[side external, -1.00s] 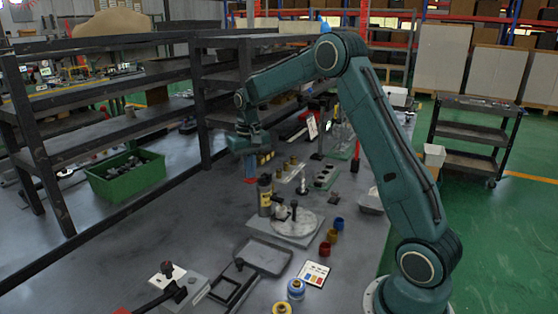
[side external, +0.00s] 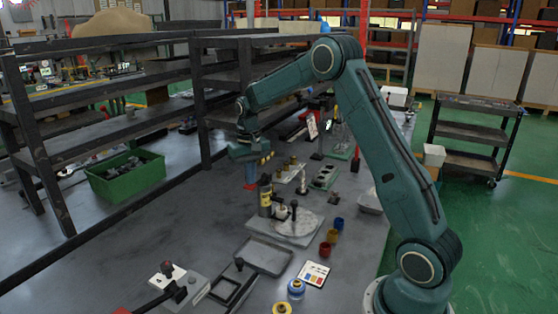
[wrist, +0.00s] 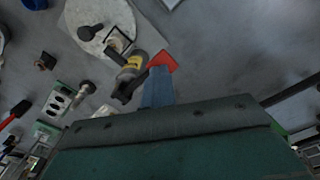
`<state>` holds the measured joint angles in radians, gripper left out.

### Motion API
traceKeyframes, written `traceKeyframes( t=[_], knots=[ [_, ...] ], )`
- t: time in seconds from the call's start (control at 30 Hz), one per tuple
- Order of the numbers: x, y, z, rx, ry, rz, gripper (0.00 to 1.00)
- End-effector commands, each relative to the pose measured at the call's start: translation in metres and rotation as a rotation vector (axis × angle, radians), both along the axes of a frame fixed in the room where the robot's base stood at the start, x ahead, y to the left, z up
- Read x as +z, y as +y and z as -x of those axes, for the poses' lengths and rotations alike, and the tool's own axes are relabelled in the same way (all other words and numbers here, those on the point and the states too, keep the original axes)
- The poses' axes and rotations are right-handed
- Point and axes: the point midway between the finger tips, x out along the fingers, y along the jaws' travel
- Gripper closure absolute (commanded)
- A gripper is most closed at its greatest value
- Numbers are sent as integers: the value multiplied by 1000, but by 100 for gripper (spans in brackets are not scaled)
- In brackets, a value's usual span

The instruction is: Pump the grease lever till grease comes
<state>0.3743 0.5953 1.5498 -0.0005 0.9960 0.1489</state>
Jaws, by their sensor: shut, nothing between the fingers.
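The grease pump (side external: 265,196) is a dark upright cylinder with a yellow band, standing at the back left of a round grey plate on the bench. It also shows in the wrist view (wrist: 132,66). My gripper (side external: 250,180) points down just left of the pump, with its blue fingers shut and empty. In the wrist view the fingers (wrist: 158,90) are close beside the pump's dark end. A red flat piece (wrist: 162,61) shows at the fingertips; I cannot tell whether it is the lever or whether they touch. No grease can be made out.
The round plate (side external: 307,222) carries a black-knobbed post. Red, yellow and blue cups (side external: 332,236) stand to its right, and a shallow tray (side external: 263,256) lies in front. A dark shelf rack (side external: 225,100) stands behind my gripper.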

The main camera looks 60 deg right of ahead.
Motion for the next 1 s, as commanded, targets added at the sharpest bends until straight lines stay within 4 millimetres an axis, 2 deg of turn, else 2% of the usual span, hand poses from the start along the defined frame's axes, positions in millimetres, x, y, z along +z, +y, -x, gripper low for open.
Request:
traceKeyframes(
  t=[0.67, 1.0],
  knots=[
    [-15, -1, 1, -3, 2, 0, 100],
    [-14, -1, 1, -3, 1, 0, 100]
  ],
)
